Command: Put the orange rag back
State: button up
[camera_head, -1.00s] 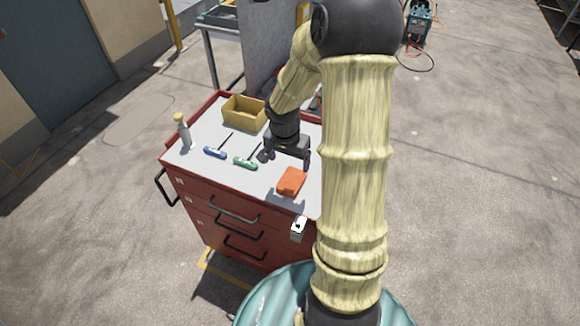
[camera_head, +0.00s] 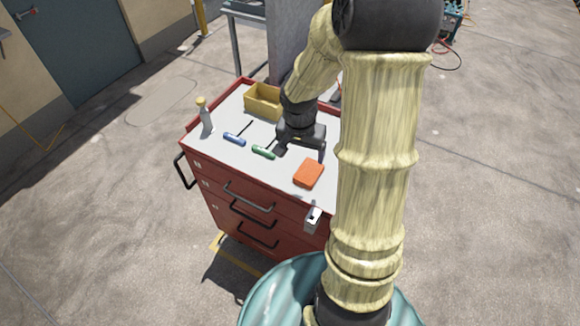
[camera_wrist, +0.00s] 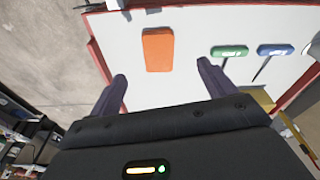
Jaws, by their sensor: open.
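The orange rag (camera_head: 308,173) lies as a folded block on the white top of the red tool cart, near its front edge. In the wrist view the rag (camera_wrist: 158,49) is ahead of my fingers, apart from them. My gripper (camera_head: 300,150) is over the cart top, just behind the rag. In the wrist view my gripper (camera_wrist: 160,86) is open, with nothing between its two fingers. My own arm hides the right part of the cart.
On the cart top (camera_head: 222,158) are a blue screwdriver (camera_head: 234,139), a green screwdriver (camera_head: 263,152), a spray bottle (camera_head: 205,116) and a yellow bin (camera_head: 262,101). A grey panel (camera_head: 296,45) stands behind. A small white box (camera_head: 313,217) is at the cart's front.

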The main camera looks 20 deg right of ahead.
jog(key=s+a+r+n+t+y, duration=0.1)
jog(key=s+a+r+n, duration=0.3)
jog(key=s+a+n, duration=0.4)
jog(key=shift+s+a+r, duration=0.15)
jog(key=shift+s+a, duration=0.55)
jog(key=shift+s, duration=0.05)
dwell(0.4)
